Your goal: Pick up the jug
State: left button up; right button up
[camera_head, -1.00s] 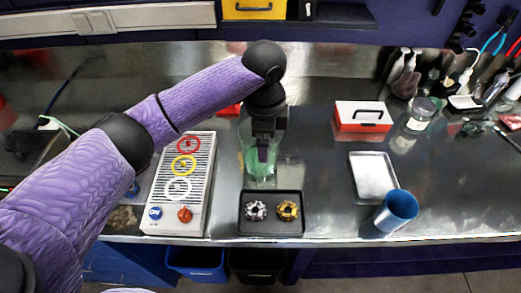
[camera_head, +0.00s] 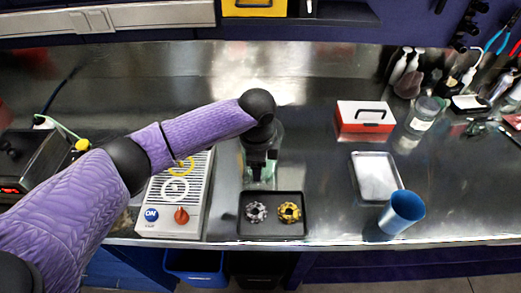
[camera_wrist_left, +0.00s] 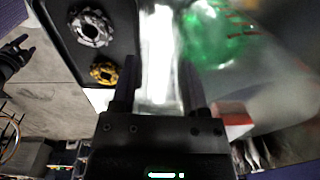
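The jug (camera_head: 262,172) is clear, with green at its bottom, and stands on the metal bench behind the small black tray (camera_head: 272,234). My left gripper (camera_head: 259,160) is over it and hides much of it. In the left wrist view the jug (camera_wrist_left: 212,38) shows green with red marks, beyond the fingers. My left gripper (camera_wrist_left: 158,85) is open there, with a clear, bright shape between its fingers; I cannot tell if this is the jug's handle. A dark shape (camera_wrist_left: 14,57) at the left edge there may be my right gripper, too small to read.
The black tray holds a silver ring and a gold ring. A hotplate-like unit (camera_head: 197,213) with knobs stands left of the jug. To the right are a red box (camera_head: 365,122), a metal tray (camera_head: 376,178) and a blue cup (camera_head: 403,209). The bench between is clear.

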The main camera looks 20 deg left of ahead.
pick_arm(q)
grip_shut()
